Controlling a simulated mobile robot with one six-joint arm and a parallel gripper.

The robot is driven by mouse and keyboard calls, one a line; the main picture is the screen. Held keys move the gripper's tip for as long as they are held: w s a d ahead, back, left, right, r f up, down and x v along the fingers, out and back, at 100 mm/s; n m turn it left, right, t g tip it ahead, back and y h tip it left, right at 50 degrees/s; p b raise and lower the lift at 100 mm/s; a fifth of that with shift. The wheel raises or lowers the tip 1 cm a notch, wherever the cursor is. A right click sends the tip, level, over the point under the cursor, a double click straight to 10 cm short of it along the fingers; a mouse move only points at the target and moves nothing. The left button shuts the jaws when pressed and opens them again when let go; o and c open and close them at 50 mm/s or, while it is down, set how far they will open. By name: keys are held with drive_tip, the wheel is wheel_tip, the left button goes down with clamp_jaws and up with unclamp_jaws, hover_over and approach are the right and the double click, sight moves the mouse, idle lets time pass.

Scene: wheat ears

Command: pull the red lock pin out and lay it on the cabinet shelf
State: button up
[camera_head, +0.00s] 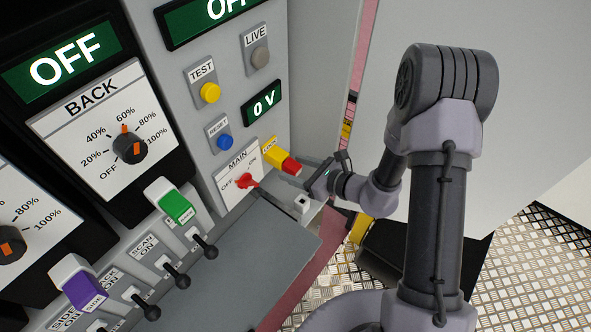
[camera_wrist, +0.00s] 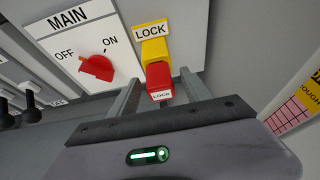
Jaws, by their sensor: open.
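The red lock pin (camera_head: 291,166) sits in the yellow lock housing (camera_head: 274,154) on the grey panel. In the wrist view the red pin (camera_wrist: 159,80) has a white LOCK tag on its end and projects from the yellow housing (camera_wrist: 154,49). My gripper (camera_head: 305,177) is open, close in front of the pin. In the wrist view its fingers (camera_wrist: 160,95) stand on either side of the pin's outer end, with gaps visible. The grey cabinet shelf (camera_head: 240,265) lies below the panel, left of my gripper, and looks bare.
The red MAIN switch (camera_head: 245,181) is left of the lock and projects from the panel. Black levers (camera_head: 205,246) stand left of the shelf. A white wall (camera_head: 520,120) is at right.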

drive_tip(key=shift+w+a, duration=0.1)
drive_tip(key=shift+a, duration=0.05)
clamp_jaws()
drive_tip(key=c, duration=0.6)
unclamp_jaws()
drive_tip(key=shift+c, duration=0.2)
clamp_jaws()
drive_tip(key=shift+s+d, duration=0.35)
drive_tip(key=shift+d, duration=0.15)
idle(0.4)
